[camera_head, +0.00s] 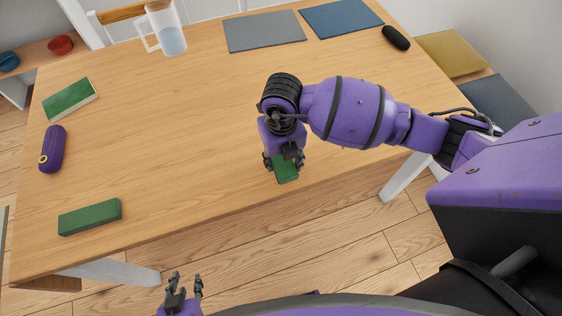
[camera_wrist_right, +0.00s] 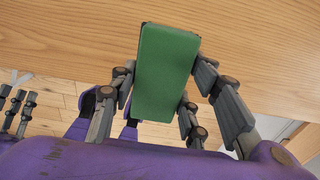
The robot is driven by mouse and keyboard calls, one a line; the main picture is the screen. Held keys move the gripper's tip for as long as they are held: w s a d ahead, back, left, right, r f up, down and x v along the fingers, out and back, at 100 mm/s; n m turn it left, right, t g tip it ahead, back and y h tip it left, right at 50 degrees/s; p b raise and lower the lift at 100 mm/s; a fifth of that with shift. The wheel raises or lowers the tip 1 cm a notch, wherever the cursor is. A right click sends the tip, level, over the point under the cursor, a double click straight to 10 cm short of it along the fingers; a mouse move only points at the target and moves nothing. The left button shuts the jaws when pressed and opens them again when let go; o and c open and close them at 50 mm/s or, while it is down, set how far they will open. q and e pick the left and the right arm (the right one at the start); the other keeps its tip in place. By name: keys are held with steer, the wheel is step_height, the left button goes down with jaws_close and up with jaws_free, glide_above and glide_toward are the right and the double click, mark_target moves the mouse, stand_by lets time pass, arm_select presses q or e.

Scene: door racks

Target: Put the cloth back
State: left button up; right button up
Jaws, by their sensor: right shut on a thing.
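My right gripper (camera_head: 284,163) is shut on a green oblong, block-like thing (camera_head: 286,173), near the table's front edge. In the right wrist view this green thing (camera_wrist_right: 164,75) sits between the fingers, its broad plain face to the camera. I cannot tell whether it is the cloth. A flat grey piece (camera_head: 264,31) and a flat blue piece (camera_head: 341,18) lie at the table's far edge and look like mats or cloths. My left gripper (camera_head: 184,284) is open and empty, below the table's front edge; its fingers also show in the right wrist view (camera_wrist_right: 18,108).
On the wooden table (camera_head: 190,120) are a green box (camera_head: 90,217), a purple case (camera_head: 52,149), a green-topped flat thing (camera_head: 70,99), a jug (camera_head: 168,30) and a black case (camera_head: 396,38). Yellow (camera_head: 452,54) and blue-grey (camera_head: 500,100) pads lie at right. The table's middle is clear.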

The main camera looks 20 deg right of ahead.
mark_target(281, 164)
steer(key=shift+w+f, duration=0.25)
step_height(281, 164, down, 2)
steer(key=shift+f, duration=0.6)
steer(key=shift+f, duration=0.1)
steer(key=o, duration=1.1)
